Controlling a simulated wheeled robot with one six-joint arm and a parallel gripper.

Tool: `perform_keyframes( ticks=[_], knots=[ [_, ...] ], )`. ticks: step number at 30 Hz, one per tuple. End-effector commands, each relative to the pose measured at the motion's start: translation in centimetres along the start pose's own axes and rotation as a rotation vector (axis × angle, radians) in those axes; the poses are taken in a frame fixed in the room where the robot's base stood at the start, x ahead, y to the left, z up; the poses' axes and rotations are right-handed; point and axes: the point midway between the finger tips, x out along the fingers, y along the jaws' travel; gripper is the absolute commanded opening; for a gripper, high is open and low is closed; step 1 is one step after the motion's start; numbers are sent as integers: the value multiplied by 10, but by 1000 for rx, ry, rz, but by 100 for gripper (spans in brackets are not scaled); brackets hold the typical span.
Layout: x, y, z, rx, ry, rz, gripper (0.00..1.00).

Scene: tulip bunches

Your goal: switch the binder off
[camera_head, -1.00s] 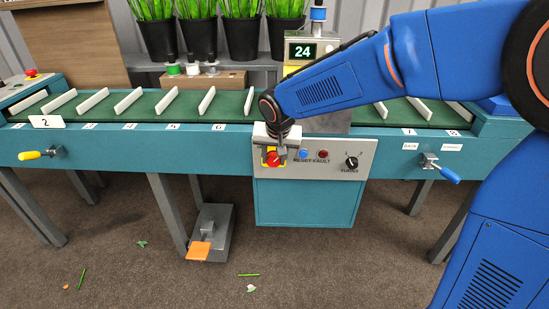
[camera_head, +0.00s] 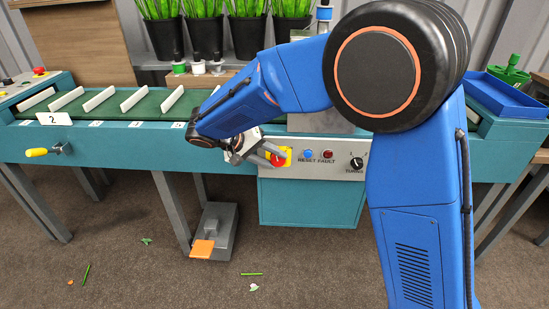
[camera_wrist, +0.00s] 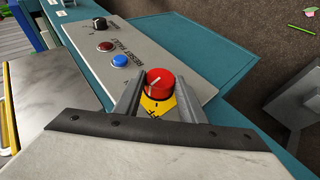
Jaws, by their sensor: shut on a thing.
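The binder's switch is a red knob (camera_head: 280,159) on a yellow plate at the left end of the grey control panel. It also shows in the wrist view (camera_wrist: 160,81), with a pale pointer line slanting across its face. My gripper (camera_head: 271,157) comes at it from the left, tilted, and is shut on the knob, one finger on each side. In the wrist view the yellow plate (camera_wrist: 160,107) carries dark lettering, partly hidden by the fingers, so I cannot read it all.
Beside the knob are a blue RESET button (camera_head: 308,155), a red FAULT light (camera_head: 328,154) and a black TURNS dial (camera_head: 357,163). The teal conveyor (camera_head: 110,140) runs behind. A foot pedal (camera_head: 203,249) stands on the floor below. A blue tray (camera_head: 505,97) is at right.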

Motion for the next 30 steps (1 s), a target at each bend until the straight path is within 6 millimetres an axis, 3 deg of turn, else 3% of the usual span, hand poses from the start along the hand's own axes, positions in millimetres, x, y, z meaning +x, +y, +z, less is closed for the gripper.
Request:
perform_keyframes(
  ticks=[15,30],
  knots=[
    [3,-11,2,-168,-1,398,14],
    [4,-13,2,-227,-1,542,14]
  ],
)
